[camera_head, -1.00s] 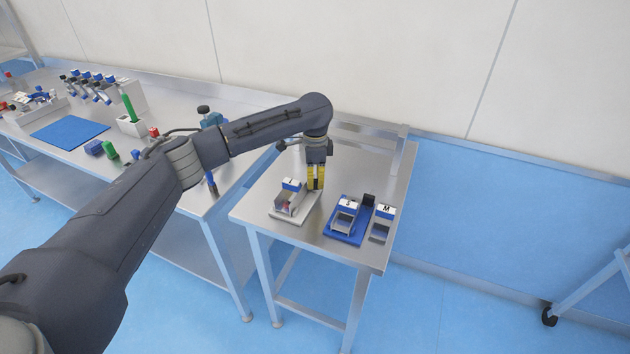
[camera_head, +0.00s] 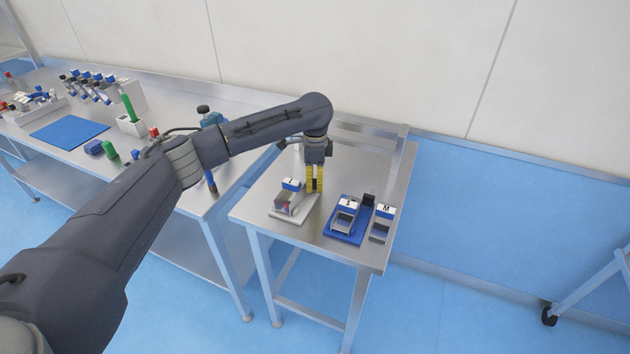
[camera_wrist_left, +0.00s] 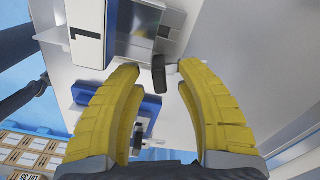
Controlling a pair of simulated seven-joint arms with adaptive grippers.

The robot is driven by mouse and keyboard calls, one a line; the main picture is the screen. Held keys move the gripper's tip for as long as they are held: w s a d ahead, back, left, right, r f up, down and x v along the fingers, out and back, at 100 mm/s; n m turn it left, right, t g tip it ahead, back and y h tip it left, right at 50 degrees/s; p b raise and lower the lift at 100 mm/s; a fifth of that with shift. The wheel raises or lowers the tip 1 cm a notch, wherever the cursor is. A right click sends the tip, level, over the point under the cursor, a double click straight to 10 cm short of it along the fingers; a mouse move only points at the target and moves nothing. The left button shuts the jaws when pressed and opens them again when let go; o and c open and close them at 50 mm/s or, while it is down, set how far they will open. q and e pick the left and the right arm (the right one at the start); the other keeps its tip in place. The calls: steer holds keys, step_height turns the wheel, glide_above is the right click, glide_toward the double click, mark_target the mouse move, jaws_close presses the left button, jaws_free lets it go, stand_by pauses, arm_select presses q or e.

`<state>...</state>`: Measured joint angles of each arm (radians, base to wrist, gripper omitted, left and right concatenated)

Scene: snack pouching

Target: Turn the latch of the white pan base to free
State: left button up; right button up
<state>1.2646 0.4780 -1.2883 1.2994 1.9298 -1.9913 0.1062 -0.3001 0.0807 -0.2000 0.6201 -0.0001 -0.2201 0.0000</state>
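The white pan base (camera_head: 305,217) lies on the small steel table and carries a metal pan (camera_head: 284,205) with a blue-and-white labelled block. In the left wrist view the labelled pan (camera_wrist_left: 139,45) is at the top, with a dark latch (camera_wrist_left: 158,74) beside it. My left gripper (camera_head: 315,190) points down at the back right of the white base. Its yellow fingers are apart in the left wrist view, and the latch shows between the fingertips (camera_wrist_left: 161,68). I cannot tell whether either finger touches it. My right gripper is not in view.
A blue base (camera_head: 345,239) with the S pan (camera_head: 346,214) and a black latch (camera_head: 369,199) stands to the right, with the M pan (camera_head: 382,226) beside it. The long bench (camera_head: 60,160) at left holds a blue mat (camera_head: 70,133) and several small items.

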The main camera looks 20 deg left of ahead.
mark_target(315, 180)
arm_select(q)
step_height(315, 180, up, 12)
stand_by(0.8)
